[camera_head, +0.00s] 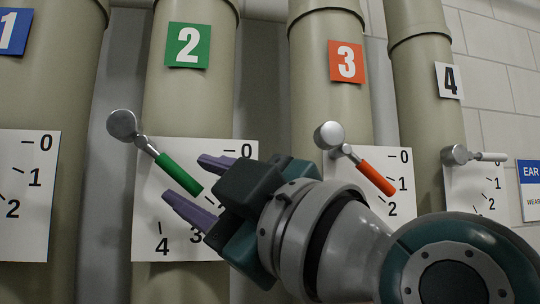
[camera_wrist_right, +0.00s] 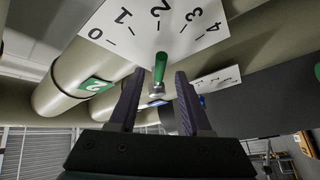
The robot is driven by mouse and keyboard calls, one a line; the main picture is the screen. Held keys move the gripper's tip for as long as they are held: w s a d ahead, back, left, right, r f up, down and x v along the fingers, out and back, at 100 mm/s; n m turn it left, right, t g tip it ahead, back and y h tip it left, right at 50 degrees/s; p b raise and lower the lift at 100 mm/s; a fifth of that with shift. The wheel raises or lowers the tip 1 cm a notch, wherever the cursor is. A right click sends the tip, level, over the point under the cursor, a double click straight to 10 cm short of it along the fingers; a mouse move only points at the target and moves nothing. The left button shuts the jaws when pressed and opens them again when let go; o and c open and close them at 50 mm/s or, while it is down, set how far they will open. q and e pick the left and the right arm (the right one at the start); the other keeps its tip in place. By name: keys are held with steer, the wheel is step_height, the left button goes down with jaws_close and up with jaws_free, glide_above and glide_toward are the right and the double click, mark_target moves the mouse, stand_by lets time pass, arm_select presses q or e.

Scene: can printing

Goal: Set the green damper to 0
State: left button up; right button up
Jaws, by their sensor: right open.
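The green damper handle (camera_head: 179,173) sits on a metal lever with a round pivot (camera_head: 122,125), on the pipe marked with a green 2 (camera_head: 188,45). It slants down to the right over a white scale plate (camera_head: 150,215). In the right wrist view the green handle (camera_wrist_right: 160,67) points towards about the 2 mark. My right gripper (camera_head: 187,178) is open, with its purple fingers on either side of the handle's end. I cannot tell whether they touch it. The gripper hides part of the scale in the head view. My left gripper is not in view.
An orange-handled lever (camera_head: 376,178) on pipe 3 is just right of my right gripper. A white-handled lever (camera_head: 490,157) is on pipe 4 further right. Pipe 1 (camera_head: 60,90) stands at the left, with a scale plate (camera_head: 25,225).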

mark_target(184, 178)
steer(key=shift+p+x, duration=0.8)
steer(key=shift+x, duration=1.4)
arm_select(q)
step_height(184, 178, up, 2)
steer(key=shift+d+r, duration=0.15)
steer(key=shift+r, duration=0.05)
arm_select(e)
steer(key=shift+f, duration=0.1)
jaws_close()
